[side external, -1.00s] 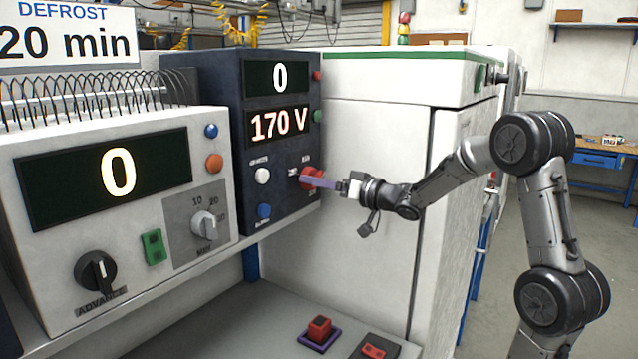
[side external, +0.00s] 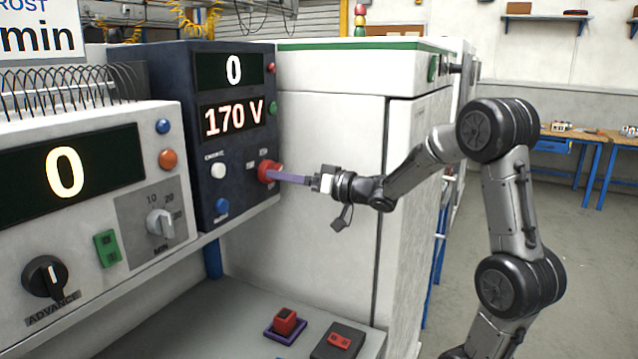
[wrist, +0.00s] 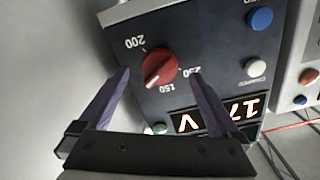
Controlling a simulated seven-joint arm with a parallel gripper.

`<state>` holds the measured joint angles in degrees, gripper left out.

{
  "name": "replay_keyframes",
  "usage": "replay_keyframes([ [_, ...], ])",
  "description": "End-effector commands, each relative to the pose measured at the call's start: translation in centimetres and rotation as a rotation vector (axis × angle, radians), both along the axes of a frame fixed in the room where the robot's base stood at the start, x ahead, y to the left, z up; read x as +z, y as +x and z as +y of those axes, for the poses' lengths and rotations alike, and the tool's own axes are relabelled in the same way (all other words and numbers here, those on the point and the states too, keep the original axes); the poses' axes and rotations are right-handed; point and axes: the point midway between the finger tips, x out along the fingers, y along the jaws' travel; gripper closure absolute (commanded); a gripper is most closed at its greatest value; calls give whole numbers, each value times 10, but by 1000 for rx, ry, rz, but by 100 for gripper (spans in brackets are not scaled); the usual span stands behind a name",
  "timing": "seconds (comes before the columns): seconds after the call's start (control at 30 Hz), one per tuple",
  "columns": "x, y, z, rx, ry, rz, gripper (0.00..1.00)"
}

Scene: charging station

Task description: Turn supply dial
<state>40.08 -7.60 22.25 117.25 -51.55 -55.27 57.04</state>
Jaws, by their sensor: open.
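The supply dial (side external: 268,171) is a red round knob on the front of the dark blue unit (side external: 190,150). In the wrist view the red dial (wrist: 159,68) has a white pointer line and the marks 150, 200 and 250 around it. My gripper (wrist: 160,85) is open, with its two purple fingers on either side of the dial in that view. In the side view my gripper (side external: 285,176) reaches the dial from the right; contact cannot be told. The unit's displays read 0 and 170 V (side external: 233,118).
A white button (side external: 218,171) and a blue button (side external: 222,206) sit left of the dial. A white unit (side external: 80,180) with a grey dial (side external: 160,222) and a black dial (side external: 45,277) stands at left.

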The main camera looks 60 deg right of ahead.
Motion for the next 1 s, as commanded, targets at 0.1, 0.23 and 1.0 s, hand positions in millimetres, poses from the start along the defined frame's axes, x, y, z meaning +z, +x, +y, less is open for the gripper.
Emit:
replay_keyframes([
  [0.1, 0, -28, -1, -6, 0, 0, 2],
  [0.23, 0, -57, -1, -8, 0, 0, 2],
  [1.0, 0, -106, 0, 0, 1, 1, 2],
])
